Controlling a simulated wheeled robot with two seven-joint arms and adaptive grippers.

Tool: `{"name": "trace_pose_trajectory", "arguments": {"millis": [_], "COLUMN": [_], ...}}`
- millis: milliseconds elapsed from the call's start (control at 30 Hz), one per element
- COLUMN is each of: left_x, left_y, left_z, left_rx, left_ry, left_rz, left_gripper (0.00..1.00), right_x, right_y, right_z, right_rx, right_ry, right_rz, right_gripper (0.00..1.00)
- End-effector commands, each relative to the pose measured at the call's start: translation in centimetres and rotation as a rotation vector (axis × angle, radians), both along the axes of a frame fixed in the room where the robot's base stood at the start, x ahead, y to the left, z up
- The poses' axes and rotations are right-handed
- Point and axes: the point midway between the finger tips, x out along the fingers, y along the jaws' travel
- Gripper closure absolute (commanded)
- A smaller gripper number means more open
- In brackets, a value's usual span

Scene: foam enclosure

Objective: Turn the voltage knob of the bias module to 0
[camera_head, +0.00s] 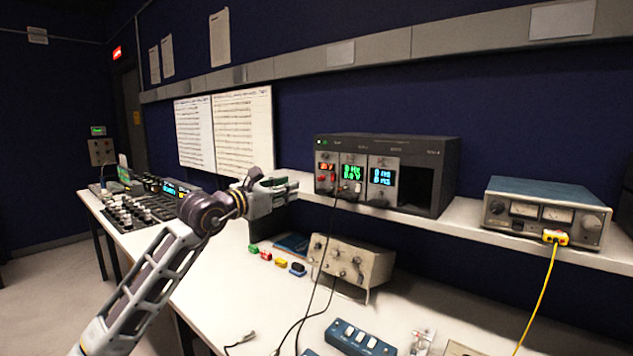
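A dark instrument rack (430,147) stands on the wall shelf with several modules side by side. The left module (326,157) has a red display, the middle one (353,160) has green digits, and the third (382,165) has cyan digits. Small knobs and connectors sit below the displays; labels and knob settings are too small to read, so I cannot tell which is the bias module. My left gripper (288,188) is left of the rack, pointing right towards its front, and appears apart from the knobs. Its finger opening is unclear. My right gripper is out of view.
A black cable hangs from the middle module to the bench. A beige knobbed box (352,262) sits below the shelf. A blue-topped meter unit (548,208) with a yellow cable (540,297) stands at right. A blue switch box (360,338) lies at front.

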Motion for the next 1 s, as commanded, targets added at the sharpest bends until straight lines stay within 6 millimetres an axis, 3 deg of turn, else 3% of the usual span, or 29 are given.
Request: {"name": "trace_pose_trajectory", "arguments": {"millis": [1000], "left_x": [7.2], "left_y": [-5.0], "left_z": [0.1], "left_rx": [-0.001], "left_ry": [0.000], "left_rz": [-0.001], "left_gripper": [0.76], "right_x": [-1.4], "right_y": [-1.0], "right_z": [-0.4], "right_rx": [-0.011], "right_ry": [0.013], "right_rz": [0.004], "right_gripper": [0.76]}}
